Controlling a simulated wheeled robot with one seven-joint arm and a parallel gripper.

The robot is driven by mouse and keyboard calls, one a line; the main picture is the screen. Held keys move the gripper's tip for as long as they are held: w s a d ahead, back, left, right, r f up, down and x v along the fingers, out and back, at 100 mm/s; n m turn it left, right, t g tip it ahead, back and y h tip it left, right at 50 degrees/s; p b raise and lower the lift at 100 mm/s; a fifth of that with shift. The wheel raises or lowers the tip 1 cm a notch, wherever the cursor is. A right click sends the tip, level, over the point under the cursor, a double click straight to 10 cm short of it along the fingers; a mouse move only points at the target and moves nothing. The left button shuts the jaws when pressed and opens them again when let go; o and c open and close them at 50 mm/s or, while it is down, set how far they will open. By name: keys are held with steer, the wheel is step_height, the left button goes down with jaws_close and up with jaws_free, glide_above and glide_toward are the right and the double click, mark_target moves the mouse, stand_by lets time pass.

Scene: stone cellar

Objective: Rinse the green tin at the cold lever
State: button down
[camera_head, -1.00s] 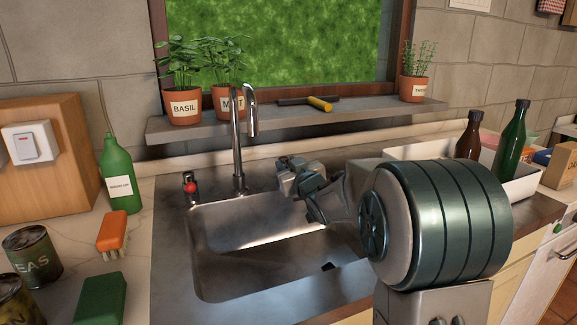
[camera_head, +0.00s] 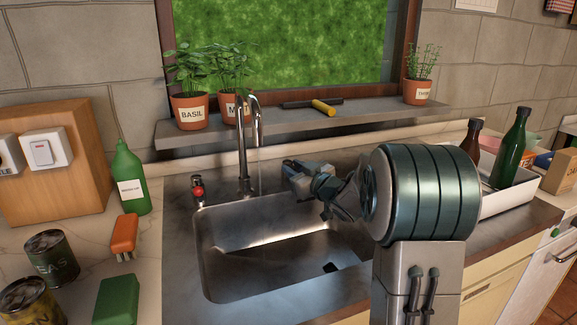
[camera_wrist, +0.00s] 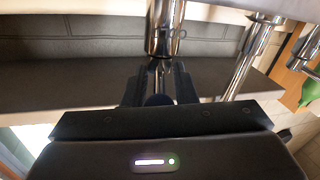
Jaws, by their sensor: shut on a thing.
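The dark green tin (camera_head: 51,257), with a label ending in "EAS", stands upright on the counter left of the sink, well away from my gripper. My gripper (camera_head: 292,168) is behind the sink, right of the chrome spout (camera_head: 243,150). In the wrist view my gripper (camera_wrist: 160,85) is shut on a slim chrome part of a tap fitting (camera_wrist: 164,30), which looks like the cold lever. In the head view my gripper hides that lever. A thin pale streak like running water (camera_head: 259,172) hangs below the spout. A red-marked lever (camera_head: 198,190) stands left of the spout.
The sink basin (camera_head: 270,240) is empty. Left of it are a green bottle (camera_head: 130,180), an orange brush (camera_head: 124,235), a green block (camera_head: 116,300) and another tin (camera_head: 28,300). Potted herbs (camera_head: 190,110) line the sill. A white tray (camera_head: 505,198) with bottles stands right.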

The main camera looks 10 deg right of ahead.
steer(key=shift+r, duration=0.2)
steer(key=c, duration=1.3)
jaws_free()
steer(key=shift+w+f, duration=0.1)
steer(key=shift+w, duration=0.05)
steer(key=v, duration=1.4)
